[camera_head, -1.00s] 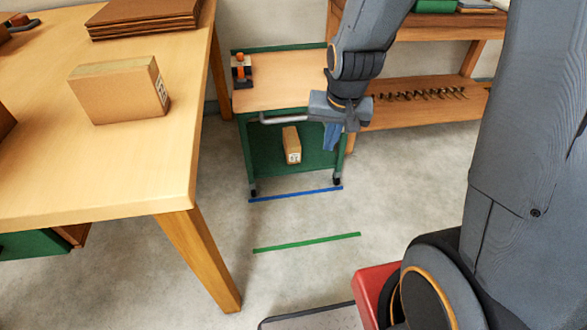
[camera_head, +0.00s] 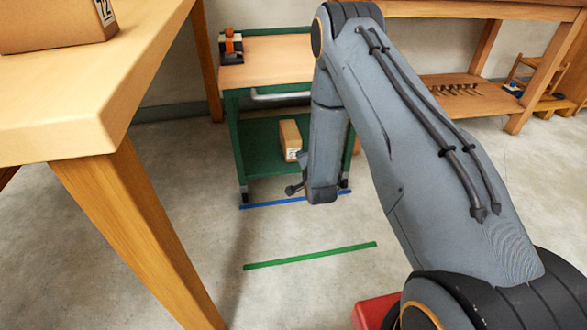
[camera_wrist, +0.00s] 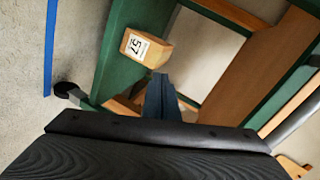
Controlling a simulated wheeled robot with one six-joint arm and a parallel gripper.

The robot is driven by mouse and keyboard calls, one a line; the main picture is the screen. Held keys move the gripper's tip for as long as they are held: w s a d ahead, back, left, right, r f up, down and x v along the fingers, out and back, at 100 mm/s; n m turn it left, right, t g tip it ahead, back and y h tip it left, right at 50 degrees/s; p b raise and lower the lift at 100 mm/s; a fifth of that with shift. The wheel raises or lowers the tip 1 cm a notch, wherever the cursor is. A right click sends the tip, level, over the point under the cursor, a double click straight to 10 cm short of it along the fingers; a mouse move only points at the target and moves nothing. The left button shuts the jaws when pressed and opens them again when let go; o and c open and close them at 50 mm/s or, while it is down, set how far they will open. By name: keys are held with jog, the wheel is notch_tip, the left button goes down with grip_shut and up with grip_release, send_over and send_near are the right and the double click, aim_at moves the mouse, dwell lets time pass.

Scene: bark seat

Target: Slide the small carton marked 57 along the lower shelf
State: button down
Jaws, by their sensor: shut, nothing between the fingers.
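The small carton (camera_head: 291,140) is a brown box with a white label on its end. It stands on the green lower shelf (camera_head: 262,150) of the cart. In the wrist view the carton (camera_wrist: 133,47) shows its label, marked 57. My gripper (camera_wrist: 160,78) is shut and empty, its blue-grey fingers pointing toward the carton. The fingertips appear very close to the carton's side; I cannot tell whether they touch.
The cart's wooden top (camera_head: 265,62) and green posts stand close around the lower shelf. A wooden table (camera_head: 90,85) with another carton (camera_head: 55,25) is at the left. Blue tape (camera_head: 270,202) and green tape (camera_head: 310,256) lie on clear floor before the cart.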

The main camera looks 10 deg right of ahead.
aim_at(293, 152)
notch_tip(293, 152, down, 12)
jog(key=m+t+b, duration=0.3)
jog(key=b, duration=0.3)
jog(key=w+b, duration=0.2)
jog(key=w, duration=0.2)
jog(key=w+b, duration=0.2)
jog(key=w, duration=0.3)
jog(key=w+b, duration=0.3)
jog(key=w, duration=0.1)
jog(key=shift+w+r, duration=0.25)
